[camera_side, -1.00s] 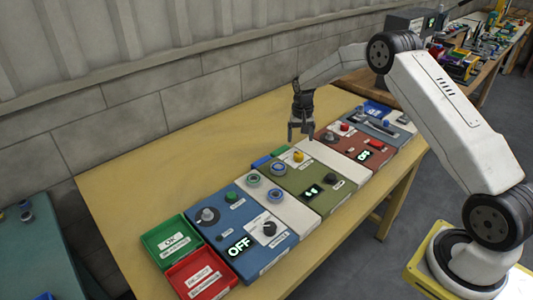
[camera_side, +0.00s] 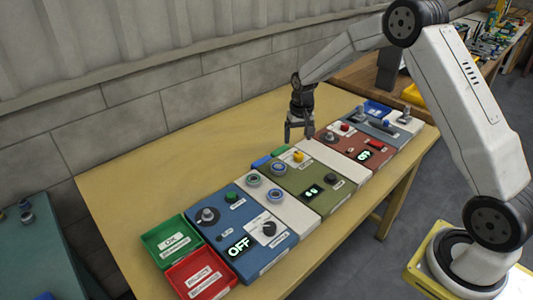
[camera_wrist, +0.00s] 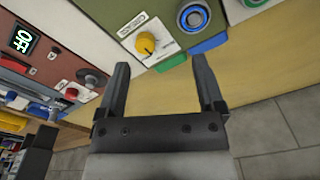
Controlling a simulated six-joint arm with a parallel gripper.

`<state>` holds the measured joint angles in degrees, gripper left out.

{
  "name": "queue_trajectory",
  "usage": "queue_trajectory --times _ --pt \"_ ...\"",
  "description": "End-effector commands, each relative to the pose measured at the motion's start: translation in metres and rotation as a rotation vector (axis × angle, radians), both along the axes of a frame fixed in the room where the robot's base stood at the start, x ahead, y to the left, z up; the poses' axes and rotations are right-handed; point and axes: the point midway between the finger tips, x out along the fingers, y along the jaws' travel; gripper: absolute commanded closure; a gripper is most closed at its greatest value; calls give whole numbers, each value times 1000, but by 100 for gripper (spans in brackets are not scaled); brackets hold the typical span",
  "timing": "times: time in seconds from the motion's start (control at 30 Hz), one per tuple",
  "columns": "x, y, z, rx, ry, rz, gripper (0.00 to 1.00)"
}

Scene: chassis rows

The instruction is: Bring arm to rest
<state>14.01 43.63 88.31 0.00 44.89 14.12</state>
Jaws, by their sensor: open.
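My gripper (camera_side: 299,131) hangs in the air above the back part of the row of panels, fingers pointing down. It is open and nothing is between its fingers. In the wrist view its two fingers (camera_wrist: 163,90) stand apart, with a yellow knob (camera_wrist: 147,43) on a light panel beyond them. The same yellow knob (camera_side: 298,156) shows in the side view below the gripper. My arm reaches over from the base at the right, its elbow raised high.
A blue panel (camera_side: 262,216) reading OFF, an olive panel (camera_side: 300,180) and a red-brown panel (camera_side: 357,153) stand in a row on the yellow table (camera_side: 130,195). Green (camera_side: 152,241) and red (camera_side: 179,272) trays sit at the near end. The table's left side is clear.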

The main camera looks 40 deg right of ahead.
Motion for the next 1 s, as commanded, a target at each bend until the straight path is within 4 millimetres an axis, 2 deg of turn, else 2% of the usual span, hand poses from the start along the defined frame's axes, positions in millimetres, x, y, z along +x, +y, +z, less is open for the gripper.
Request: queue_trajectory --times 0.2,0.5,0.8,1.0 --pt "-36 35 23 -12 -36 104 13" --pt "-95 76 43 -28 -84 242 13" --pt "-166 109 51 -44 -132 380 13" --pt "-206 122 51 -52 -158 454 13"
